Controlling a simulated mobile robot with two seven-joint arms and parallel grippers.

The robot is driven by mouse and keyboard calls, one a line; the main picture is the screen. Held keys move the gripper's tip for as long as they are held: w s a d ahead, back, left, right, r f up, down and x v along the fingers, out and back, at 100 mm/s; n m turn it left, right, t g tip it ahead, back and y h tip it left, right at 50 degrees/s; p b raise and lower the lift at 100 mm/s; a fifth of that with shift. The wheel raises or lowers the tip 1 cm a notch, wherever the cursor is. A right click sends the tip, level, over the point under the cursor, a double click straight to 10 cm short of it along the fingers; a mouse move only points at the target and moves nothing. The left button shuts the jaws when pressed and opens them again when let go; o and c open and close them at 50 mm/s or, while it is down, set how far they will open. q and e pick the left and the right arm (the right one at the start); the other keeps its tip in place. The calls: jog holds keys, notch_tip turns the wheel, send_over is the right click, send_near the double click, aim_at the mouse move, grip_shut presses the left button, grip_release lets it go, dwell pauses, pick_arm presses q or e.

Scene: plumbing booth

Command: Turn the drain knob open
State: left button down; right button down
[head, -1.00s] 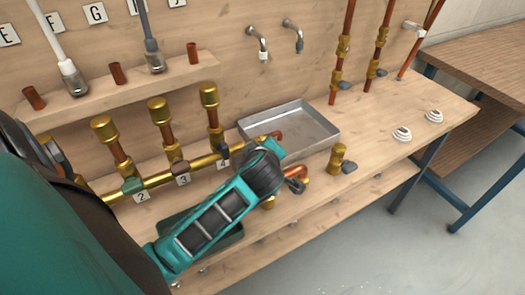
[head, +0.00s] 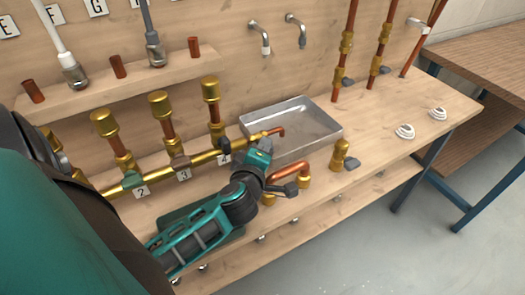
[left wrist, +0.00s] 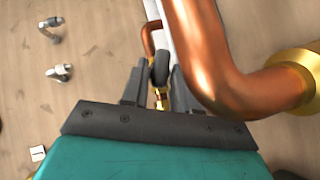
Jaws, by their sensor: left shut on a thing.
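The drain sits at the right end of the brass manifold pipe (head: 170,171), where a short copper spout (head: 279,131) bends over the metal tray. My left gripper (head: 262,148) is at this end, in front of the tray's near left corner. In the left wrist view, the dark round drain knob (left wrist: 160,68) is between the two dark fingers of my left gripper (left wrist: 158,82), which is shut on it. A brass fitting (left wrist: 160,98) shows just below the knob. In the head view the gripper hides the knob. My right gripper is not in view.
A thick copper elbow pipe (left wrist: 205,60) passes close beside the right finger. Numbered valves stand along the manifold to the left. The metal tray (head: 318,150) lies behind the gripper. A brass valve (head: 340,156) stands to the right, and the bench beyond is mostly clear.

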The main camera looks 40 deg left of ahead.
pick_arm(q)
jog(key=shift+f+n+t, duration=0.1)
jog(key=shift+n+t, duration=0.2)
dwell(0.4)
jog(key=c, duration=1.1)
grip_release()
jog(key=shift+o, duration=0.2)
jog(key=v, duration=1.3)
